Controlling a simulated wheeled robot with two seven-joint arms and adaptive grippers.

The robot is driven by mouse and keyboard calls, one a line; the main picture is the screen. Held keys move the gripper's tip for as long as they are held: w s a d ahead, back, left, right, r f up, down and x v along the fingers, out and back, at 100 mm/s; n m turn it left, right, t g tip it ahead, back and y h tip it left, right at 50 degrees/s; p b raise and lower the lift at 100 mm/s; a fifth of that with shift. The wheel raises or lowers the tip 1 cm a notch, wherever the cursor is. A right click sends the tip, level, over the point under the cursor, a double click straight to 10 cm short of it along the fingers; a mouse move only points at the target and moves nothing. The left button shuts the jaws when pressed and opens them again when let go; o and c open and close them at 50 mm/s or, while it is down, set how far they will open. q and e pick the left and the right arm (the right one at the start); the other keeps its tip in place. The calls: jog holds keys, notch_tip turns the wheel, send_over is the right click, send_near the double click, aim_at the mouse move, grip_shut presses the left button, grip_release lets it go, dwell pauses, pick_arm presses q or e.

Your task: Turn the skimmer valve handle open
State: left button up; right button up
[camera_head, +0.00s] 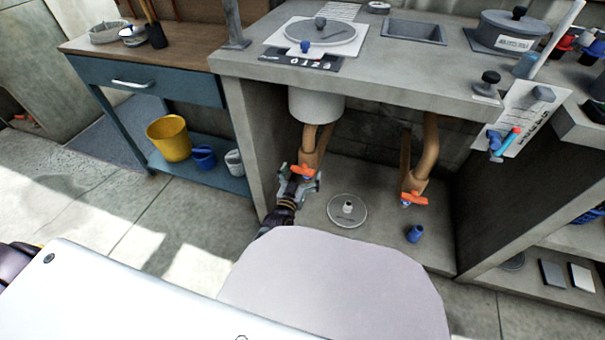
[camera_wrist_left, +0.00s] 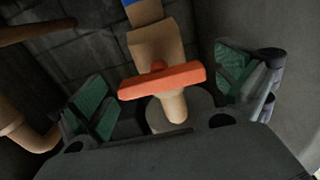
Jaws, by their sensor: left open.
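An orange valve handle (camera_head: 301,170) sits on a tan pipe under the white round skimmer body (camera_head: 316,105), on the left inside the counter's open bay. In the left wrist view the orange handle (camera_wrist_left: 162,81) lies crosswise, slightly tilted, between the two green-padded fingers of my left gripper (camera_wrist_left: 166,95). The fingers are spread wide, with gaps to both handle ends. In the head view my left gripper (camera_head: 298,181) is at this handle. A second orange handle (camera_head: 414,198) is on the right pipe, away from the gripper. My right gripper is not visible.
The grey counter (camera_head: 350,75) overhangs the bay, and its left side wall (camera_head: 250,150) is close to my left arm. A round disc (camera_head: 347,222) and a small blue fitting (camera_head: 414,234) are on the bay floor. A yellow bucket (camera_head: 168,139) stands on the shelf at left.

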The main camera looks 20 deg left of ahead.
pick_arm(q)
jog(key=shift+w, duration=0.35)
jog(key=shift+c, duration=0.4)
jog(key=c, duration=0.9)
